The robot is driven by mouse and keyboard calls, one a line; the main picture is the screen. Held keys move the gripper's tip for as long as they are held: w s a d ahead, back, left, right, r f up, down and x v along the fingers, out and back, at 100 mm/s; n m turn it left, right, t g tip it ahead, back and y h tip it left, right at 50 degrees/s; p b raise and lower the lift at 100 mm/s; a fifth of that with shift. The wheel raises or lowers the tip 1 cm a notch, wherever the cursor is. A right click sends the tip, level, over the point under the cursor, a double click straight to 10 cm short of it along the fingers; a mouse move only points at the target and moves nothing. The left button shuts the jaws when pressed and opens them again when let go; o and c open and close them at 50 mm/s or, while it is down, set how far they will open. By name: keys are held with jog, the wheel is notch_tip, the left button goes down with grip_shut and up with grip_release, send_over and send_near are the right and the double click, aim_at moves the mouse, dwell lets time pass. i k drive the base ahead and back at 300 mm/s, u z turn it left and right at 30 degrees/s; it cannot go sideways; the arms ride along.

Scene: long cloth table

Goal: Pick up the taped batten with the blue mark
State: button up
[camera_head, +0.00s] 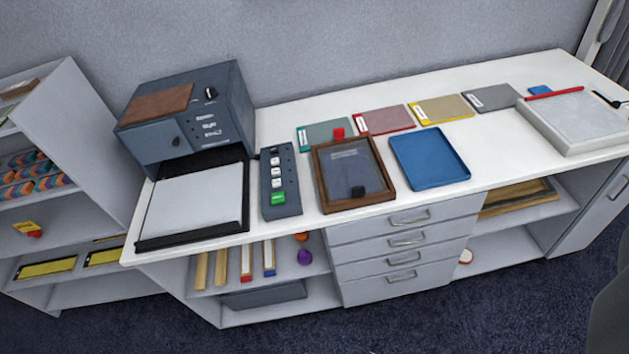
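The batten with the blue mark (269,257) stands on the open shelf under the left part of the long table. It is light-coloured, with a blue mark at its lower end. A similar batten with a red mark (246,261) at its lower end stands just left of it. Two plain wooden battens (221,268) stand further left on the same shelf. The upper ends of the battens are close under the tabletop. Tape on them is too small to make out clearly. My gripper is not in view.
An orange ball (301,237) and a purple piece (304,257) lie right of the battens. A drawer unit (400,250) bounds that shelf on the right. The white tabletop (300,114) overhangs above. A dark bin (263,295) sits below. Dark carpet (360,325) in front looks clear.

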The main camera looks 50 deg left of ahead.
aim_at(269, 244)
jog(key=z, duration=1.2)
jog(key=k, duration=2.3)
jog(key=u, duration=2.4)
jog(key=i, duration=1.05)
